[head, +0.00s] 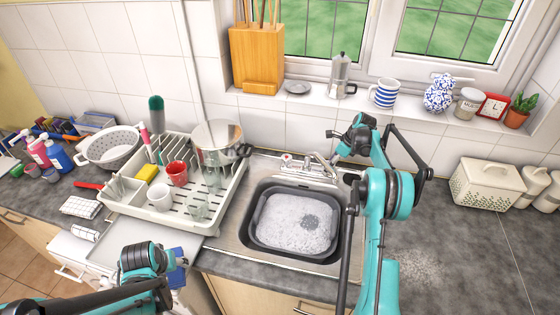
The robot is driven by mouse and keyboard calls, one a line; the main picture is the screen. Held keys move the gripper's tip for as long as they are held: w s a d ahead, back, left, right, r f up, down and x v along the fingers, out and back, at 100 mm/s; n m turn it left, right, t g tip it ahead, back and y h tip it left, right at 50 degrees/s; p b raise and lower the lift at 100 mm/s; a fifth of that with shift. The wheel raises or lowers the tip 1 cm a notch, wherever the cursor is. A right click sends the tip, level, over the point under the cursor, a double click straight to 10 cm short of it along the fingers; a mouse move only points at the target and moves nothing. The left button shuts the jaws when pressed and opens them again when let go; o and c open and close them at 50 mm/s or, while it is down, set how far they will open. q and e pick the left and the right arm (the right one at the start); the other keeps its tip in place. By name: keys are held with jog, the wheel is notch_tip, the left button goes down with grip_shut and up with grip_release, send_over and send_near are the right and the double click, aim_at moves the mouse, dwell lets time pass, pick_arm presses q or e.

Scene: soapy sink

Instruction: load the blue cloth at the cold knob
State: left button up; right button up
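Blue material, which looks like the blue cloth (178,276), shows beside and below my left gripper (180,256) at the front edge of the counter, left of the sink. The gripper partly covers it, and I cannot tell whether its fingers hold it. The chrome tap (316,163) stands behind the sink. A small knob with a red mark (287,158) is at its left. The cold knob is not clearly visible; the right side of the tap is close to my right gripper (333,148). Its fingers are too small and dark to read.
The sink basin (257,240) holds foamy water. A white dish rack (150,212) with a red mug (177,173), glasses and a pot (217,138) stands left of it. A cream bread box (486,187) is at the right. The windowsill above carries several items, including a striped mug (385,93).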

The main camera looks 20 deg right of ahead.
jog(key=c, duration=1.2)
jog(key=shift+o, duration=0.2)
jog(key=shift+w+n+g+y, duration=0.1)
jog(key=shift+n+g+y, duration=0.25)
jog(key=shift+n, duration=0.8)
jog(key=shift+n+g+y, duration=0.25)
jog(key=shift+n+g, duration=0.1)
jog(key=shift+n, duration=0.8)
jog(key=o, duration=1.2)
jog(key=shift+c, duration=0.2)
jog(key=shift+d, duration=0.1)
jog(key=v, duration=0.7)
jog(key=shift+r, duration=0.15)
